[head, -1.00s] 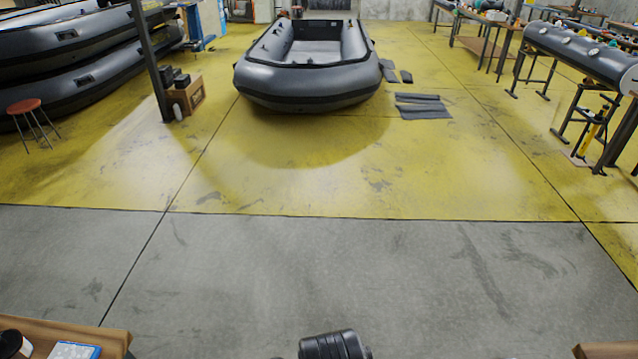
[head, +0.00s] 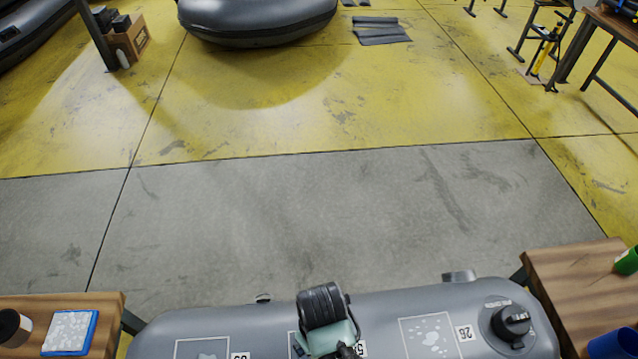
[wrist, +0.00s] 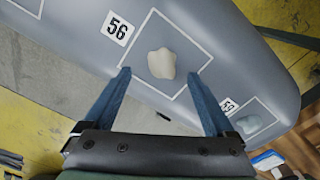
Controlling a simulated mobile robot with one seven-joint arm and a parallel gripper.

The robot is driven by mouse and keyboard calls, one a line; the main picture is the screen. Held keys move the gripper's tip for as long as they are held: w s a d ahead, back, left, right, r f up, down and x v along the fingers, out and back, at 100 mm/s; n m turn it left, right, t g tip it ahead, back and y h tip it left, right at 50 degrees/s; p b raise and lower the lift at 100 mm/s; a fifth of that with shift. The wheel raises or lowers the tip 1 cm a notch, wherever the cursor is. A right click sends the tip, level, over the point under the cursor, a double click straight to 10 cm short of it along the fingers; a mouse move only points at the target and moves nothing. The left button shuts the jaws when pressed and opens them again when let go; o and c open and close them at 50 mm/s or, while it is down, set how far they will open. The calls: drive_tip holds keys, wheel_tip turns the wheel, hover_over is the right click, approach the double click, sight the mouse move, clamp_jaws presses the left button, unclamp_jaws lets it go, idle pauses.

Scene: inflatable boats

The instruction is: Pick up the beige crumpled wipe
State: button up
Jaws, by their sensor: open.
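A beige, irregular blob (wrist: 162,63), which looks like the crumpled wipe, lies on the grey inflatable tube (wrist: 220,40) in the wrist view. It sits inside a white outlined square beside the label 56. My gripper (wrist: 161,76) is open, its two blue fingers apart on either side of the lower part of that square. The fingers are empty, and the beige blob shows between and just beyond the tips. In the head view my arm covers the middle of the tube (head: 260,315), and I cannot make out the wipe or the fingertips there.
Another outlined square, labelled 59, holds a pale grey patch (wrist: 250,124). In the head view a square with white specks (head: 428,337) and a black valve (head: 511,320) are on the tube's right. Wooden benches (head: 110,305) stand at both sides. The grey floor beyond is clear.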

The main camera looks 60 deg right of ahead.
drive_tip(key=shift+a+f+p, duration=0.2)
drive_tip(key=shift+f+p, duration=0.1)
drive_tip(key=shift+f, duration=1.95)
drive_tip(key=c, duration=1.4)
